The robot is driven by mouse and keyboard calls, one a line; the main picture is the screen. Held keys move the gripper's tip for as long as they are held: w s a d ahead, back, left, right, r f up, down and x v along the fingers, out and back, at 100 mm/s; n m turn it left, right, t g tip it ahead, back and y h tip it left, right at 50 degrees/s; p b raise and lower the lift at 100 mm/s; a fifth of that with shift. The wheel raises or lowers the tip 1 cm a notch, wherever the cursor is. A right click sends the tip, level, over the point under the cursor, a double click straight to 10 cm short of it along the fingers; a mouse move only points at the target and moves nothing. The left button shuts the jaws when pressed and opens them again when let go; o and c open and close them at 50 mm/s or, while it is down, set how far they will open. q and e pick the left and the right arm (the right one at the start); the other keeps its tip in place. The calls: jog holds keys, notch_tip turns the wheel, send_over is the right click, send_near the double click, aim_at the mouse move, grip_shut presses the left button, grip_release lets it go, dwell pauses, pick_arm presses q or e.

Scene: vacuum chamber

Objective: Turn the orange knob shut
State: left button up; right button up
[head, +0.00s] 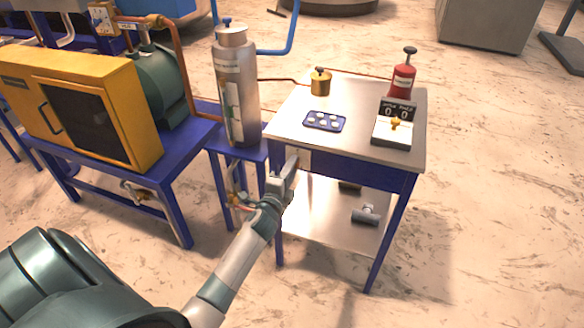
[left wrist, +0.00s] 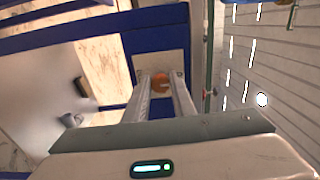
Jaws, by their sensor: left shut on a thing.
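The orange knob (left wrist: 160,84) shows in the left wrist view, on a pale plate (left wrist: 168,65) fixed to a blue frame member. My left gripper (head: 291,166) reaches the near left corner of the small metal-topped table in the head view. In the left wrist view its two fingers lie on either side of the knob, shut on it. The knob is hidden behind the gripper in the head view, where part of the pale plate (head: 304,159) shows beside the fingers. My right gripper is in neither view.
The metal-topped table (head: 285,122) carries a brass weight-like pot (head: 320,82), a blue tray (head: 341,122), a red bottle (head: 402,82) and a switch box (head: 391,133). A steel cylinder (head: 236,90) stands close left on a blue stand. A yellow machine (head: 130,95) is farther left.

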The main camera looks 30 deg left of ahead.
pick_arm(q)
jog(key=shift+f, duration=0.1)
jog(key=o, duration=1)
jog(key=shift+s, duration=0.1)
jog(key=b+v, duration=0.1)
jog(key=v, duration=1.6)
jog(key=shift+s+d+b, duration=0.1)
jog(key=shift+b, duration=0.3)
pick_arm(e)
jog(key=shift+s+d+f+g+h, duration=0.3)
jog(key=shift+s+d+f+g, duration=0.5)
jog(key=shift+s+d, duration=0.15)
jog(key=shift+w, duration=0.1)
